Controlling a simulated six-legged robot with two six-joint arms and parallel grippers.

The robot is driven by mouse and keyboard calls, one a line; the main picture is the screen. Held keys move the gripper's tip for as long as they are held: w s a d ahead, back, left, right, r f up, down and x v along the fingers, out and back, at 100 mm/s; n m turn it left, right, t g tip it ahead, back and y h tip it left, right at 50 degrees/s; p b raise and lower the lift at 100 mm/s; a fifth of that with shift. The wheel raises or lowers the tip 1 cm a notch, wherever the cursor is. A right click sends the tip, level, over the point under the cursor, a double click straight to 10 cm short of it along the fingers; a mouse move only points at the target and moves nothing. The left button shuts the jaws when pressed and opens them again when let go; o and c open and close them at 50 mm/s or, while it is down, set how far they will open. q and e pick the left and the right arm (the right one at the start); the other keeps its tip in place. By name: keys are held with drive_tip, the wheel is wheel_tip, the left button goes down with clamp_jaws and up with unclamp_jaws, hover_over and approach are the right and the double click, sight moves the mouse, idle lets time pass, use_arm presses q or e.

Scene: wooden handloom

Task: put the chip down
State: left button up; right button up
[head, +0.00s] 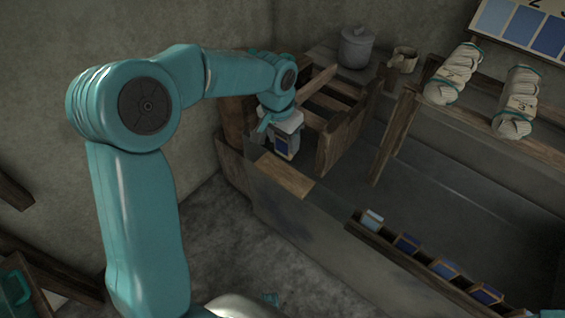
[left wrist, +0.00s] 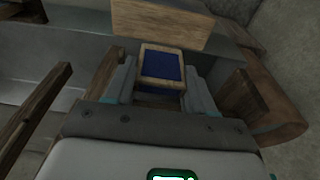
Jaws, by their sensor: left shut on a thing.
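The chip, a dark blue square in a pale wooden frame, shows in the left wrist view (left wrist: 162,66) between the two fingers of my left gripper (left wrist: 161,82). In the head view my left gripper (head: 283,148) points down and holds the chip (head: 281,146) above the far left end of the grey trough. A pale wooden board (head: 284,175) lies across the trough's near wall, just in front of the gripper. The same kind of board shows beyond the chip in the left wrist view (left wrist: 160,22).
A wooden rack (head: 400,259) with several blue chips runs along the trough's near edge. Wooden slats (head: 338,135) stand close right of the left gripper. A lidded pot (head: 356,47), a mug (head: 403,60) and yarn bundles (head: 455,74) are at the back.

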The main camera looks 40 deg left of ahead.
sight(283, 155)
use_arm(q)
wheel_tip(283, 155, down, 8)
drive_tip(key=shift+w+f+b, duration=0.1)
drive_tip(key=shift+b, duration=0.65)
drive_tip(key=shift+f, duration=0.1)
drive_tip(key=o, duration=1)
drive_tip(key=shift+r, duration=0.2)
drive_tip(key=shift+r, duration=0.35)
drive_tip(key=r, duration=0.3)
drive_tip(key=s+r+p, duration=0.1)
drive_tip(key=r, duration=0.3)
drive_tip(key=s+r+p, duration=0.1)
drive_tip(key=r, duration=0.3)
drive_tip(key=shift+a+r, duration=0.1)
